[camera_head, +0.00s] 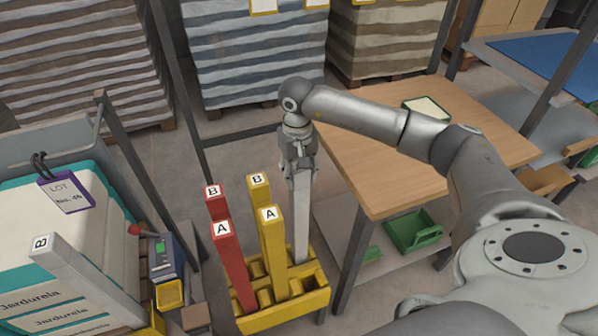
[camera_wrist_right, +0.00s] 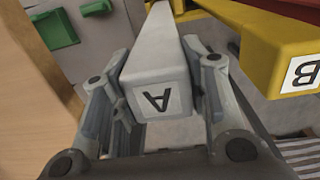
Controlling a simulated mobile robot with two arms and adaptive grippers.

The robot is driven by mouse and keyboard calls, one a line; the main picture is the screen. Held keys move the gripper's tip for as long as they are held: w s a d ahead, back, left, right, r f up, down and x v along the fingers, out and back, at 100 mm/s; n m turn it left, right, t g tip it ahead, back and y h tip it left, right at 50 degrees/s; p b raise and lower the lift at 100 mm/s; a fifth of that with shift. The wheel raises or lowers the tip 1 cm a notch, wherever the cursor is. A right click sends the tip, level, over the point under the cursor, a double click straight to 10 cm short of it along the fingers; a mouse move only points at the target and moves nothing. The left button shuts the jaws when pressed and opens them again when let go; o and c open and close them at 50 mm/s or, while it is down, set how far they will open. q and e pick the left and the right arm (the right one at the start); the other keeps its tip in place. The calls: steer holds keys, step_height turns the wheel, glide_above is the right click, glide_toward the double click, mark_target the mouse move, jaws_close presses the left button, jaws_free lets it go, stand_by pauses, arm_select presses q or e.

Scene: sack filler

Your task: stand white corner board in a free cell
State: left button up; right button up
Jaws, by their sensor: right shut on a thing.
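A white corner board (camera_head: 301,215) stands upright with its lower end at the back right part of the yellow rack (camera_head: 288,316). My right gripper (camera_head: 300,168) is shut on its upper end. In the right wrist view the board's end, marked A (camera_wrist_right: 158,98), sits between the fingers of the right gripper (camera_wrist_right: 160,90). Whether its foot rests on the cell floor is hidden. Two red boards (camera_head: 233,262) and two yellow boards (camera_head: 272,245) stand in other cells, marked A and B. Another white board marked B (camera_head: 62,255) is at the left. My left gripper is not in view.
A wooden table (camera_head: 440,150) stands right of the rack, with a green bin (camera_head: 412,232) beneath. Teal-and-white sacks (camera_head: 100,205) are stacked at the left beside a small device (camera_head: 163,262). Front-right rack cells look empty.

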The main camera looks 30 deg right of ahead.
steer(key=o, duration=1.3)
step_height(320, 180, up, 12)
steer(key=shift+a+r, duration=0.1)
